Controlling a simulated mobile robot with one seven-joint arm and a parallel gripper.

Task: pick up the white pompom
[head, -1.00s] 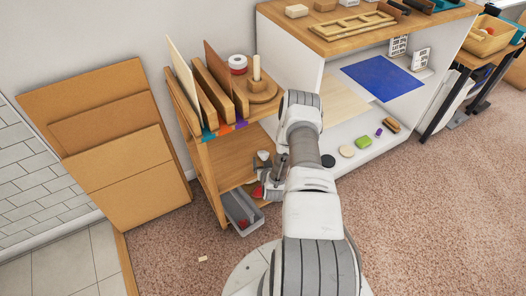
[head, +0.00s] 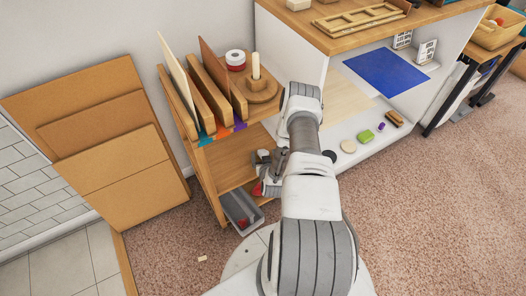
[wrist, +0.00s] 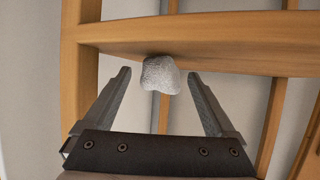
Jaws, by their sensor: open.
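The white pompom (wrist: 160,75) shows in the wrist view as a pale, fuzzy, rounded lump at a wooden shelf edge (wrist: 200,60). My gripper (wrist: 160,73) is open, with one finger on each side of the pompom and visible gaps to both. I cannot tell how far the pompom lies beyond the fingertips. In the head view my gripper (head: 265,172) is at the middle level of the wooden rack (head: 228,168), partly hidden by my arm. I cannot make out the pompom for sure there.
A grey bin (head: 240,212) with something red sits low in the rack. Upright boards and a wooden peg stand (head: 258,90) fill the rack's top. A white cabinet (head: 288,62) stands close on the right. The carpet (head: 430,220) at right is clear.

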